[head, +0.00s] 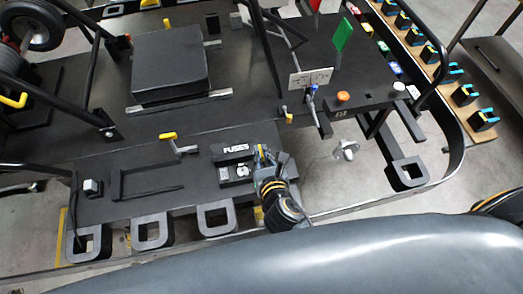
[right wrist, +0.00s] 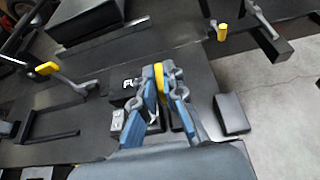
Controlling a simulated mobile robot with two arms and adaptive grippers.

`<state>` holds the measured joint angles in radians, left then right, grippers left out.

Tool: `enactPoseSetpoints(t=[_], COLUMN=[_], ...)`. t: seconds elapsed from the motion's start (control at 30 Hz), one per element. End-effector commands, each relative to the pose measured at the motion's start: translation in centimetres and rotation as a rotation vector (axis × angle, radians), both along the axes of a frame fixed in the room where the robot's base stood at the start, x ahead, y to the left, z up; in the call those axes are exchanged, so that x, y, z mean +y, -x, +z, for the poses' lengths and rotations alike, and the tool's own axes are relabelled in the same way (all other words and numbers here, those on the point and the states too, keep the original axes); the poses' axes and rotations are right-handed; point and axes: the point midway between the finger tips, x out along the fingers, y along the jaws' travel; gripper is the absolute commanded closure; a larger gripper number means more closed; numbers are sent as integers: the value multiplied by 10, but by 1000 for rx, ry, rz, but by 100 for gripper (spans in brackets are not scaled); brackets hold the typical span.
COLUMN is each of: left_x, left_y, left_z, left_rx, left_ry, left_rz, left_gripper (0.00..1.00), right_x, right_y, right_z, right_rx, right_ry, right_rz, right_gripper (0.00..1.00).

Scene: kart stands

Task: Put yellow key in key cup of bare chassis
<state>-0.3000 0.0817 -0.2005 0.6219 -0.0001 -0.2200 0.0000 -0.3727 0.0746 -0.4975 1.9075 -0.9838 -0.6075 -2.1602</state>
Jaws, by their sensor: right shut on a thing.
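My right gripper (head: 262,152) is shut on a small yellow piece, which looks like the yellow key (right wrist: 160,78). In the right wrist view the fingertips (right wrist: 160,72) close around it, and its lower part runs down between the fingers. The gripper is over the right side of the dark chassis plate (head: 140,155), beside the black FUSES box (head: 233,152). A black block with a light switch-like part (head: 234,173) sits just in front of that box. I cannot make out the key cup; the gripper may hide it. My left gripper is not in view.
Yellow-tipped levers stand on the chassis, one left of the FUSES box (head: 177,143) and one behind the gripper (head: 285,114). A white sign (head: 310,78) and green flag (head: 343,34) stand farther back. Black frame tubes cross the left. Bare floor shows to the right.

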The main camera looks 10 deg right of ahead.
Motion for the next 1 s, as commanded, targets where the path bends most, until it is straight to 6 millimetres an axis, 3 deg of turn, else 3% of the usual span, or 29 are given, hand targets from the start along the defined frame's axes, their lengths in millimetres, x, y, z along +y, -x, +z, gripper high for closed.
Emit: enactPoseSetpoints(t=[1.0], left_x=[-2], left_y=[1], left_z=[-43], left_rx=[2], left_ry=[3], left_rz=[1], left_gripper=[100], right_x=[0], right_y=[0], right_z=[-62], right_rx=[-1], right_ry=[1], right_rz=[2], right_gripper=[100])
